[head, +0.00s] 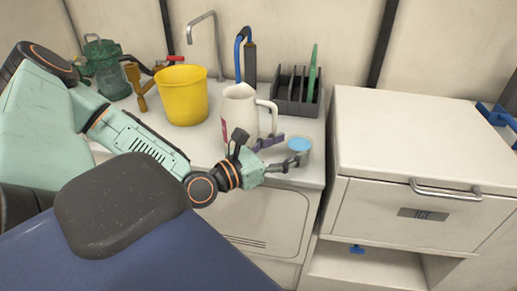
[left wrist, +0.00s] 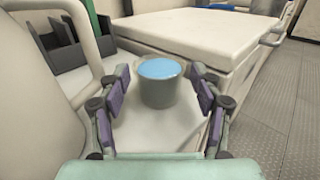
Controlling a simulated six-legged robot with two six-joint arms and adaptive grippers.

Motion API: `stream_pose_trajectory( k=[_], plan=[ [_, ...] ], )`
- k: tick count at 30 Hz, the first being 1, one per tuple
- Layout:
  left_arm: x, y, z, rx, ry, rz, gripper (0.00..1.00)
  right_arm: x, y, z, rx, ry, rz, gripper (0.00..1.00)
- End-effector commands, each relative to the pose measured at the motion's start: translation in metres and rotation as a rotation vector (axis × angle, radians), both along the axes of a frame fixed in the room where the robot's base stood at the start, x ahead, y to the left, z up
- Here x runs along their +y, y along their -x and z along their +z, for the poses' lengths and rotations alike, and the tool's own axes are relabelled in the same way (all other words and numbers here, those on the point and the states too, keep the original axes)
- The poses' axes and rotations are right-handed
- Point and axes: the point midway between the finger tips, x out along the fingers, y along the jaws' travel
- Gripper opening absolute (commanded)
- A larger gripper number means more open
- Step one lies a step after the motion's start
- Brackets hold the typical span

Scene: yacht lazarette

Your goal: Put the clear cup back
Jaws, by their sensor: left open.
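The clear cup (head: 299,150) stands upright near the right front corner of the white counter, with blue liquid showing at its top. It also shows in the left wrist view (left wrist: 159,90), grey-walled. My left gripper (head: 281,153) is open, with one finger on each side of the cup's near part. In the left wrist view the cup is between the two fingertips, with a visible gap on each side. It rests on the counter and is not gripped. My right gripper is not in view.
A white pitcher (head: 240,112) stands close behind my left gripper. A dark slotted rack (head: 292,102) with a green board is behind it. A yellow bucket (head: 182,98) and green jug (head: 103,70) are further left. A white ice chest (head: 415,140) stands right of the counter.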

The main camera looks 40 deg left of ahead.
Motion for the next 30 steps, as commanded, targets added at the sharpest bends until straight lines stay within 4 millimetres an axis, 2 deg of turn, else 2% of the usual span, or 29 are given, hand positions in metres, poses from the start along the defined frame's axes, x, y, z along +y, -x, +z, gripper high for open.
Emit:
stream_pose_trajectory(
  k=[1,16,22,30],
  plan=[
    [0.002,0.005,0.004,0.002,0.003,0.004,0.65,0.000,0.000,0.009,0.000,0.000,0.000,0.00],
    [0.014,0.057,0.003,0.003,-0.002,0.004,0.65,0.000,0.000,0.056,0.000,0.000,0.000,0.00],
    [0.017,0.071,0.002,0.001,0.000,0.003,0.65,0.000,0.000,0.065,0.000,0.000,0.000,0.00],
    [0.018,0.075,0.000,0.000,-0.001,0.002,0.65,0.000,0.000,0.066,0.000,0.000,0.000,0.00]
  ],
)
